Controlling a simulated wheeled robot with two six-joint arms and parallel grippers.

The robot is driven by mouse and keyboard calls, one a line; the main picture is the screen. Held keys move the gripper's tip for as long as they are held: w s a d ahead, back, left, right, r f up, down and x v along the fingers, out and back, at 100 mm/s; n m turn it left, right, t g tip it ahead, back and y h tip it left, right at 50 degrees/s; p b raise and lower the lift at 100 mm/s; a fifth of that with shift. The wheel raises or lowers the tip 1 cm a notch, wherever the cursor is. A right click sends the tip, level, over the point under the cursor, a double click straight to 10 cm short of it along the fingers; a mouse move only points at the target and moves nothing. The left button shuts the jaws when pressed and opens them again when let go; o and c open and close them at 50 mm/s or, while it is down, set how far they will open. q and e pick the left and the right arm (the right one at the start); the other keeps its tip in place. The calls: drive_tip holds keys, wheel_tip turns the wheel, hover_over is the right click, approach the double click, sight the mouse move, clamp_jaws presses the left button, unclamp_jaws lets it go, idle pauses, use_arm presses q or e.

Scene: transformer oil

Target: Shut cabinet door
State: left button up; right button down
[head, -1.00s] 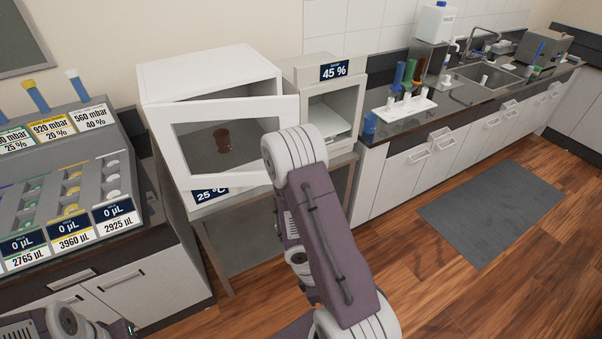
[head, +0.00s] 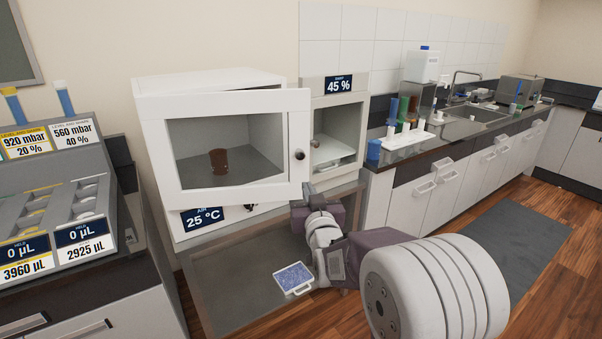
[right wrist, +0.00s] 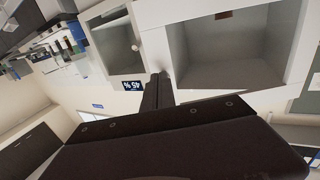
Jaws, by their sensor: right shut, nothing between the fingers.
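The white cabinet (head: 210,84) stands on a metal table, its windowed door (head: 238,195) slightly ajar. The door's free right edge sticks out past the cabinet body, with a round knob (head: 299,155) near it. My right gripper (head: 309,190) is shut and empty at the lower right corner of the door. In the right wrist view, turned upside down, the shut fingers (right wrist: 159,78) reach to the door's edge (right wrist: 150,20); I cannot tell whether they touch it. My left gripper is out of view.
A brown beaker (head: 219,161) sits inside the cabinet. A second cabinet marked 45 % (head: 360,88) stands close on the right. A blue-and-white tray (head: 293,279) is on the lower shelf. A dispenser bench (head: 30,172) is at left.

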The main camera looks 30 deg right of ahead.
sight(299, 164)
drive_tip(key=p+x, duration=0.1)
drive_tip(key=x, duration=1.1)
drive_tip(key=shift+d+f, duration=0.15)
drive_tip(key=shift+f, duration=0.05)
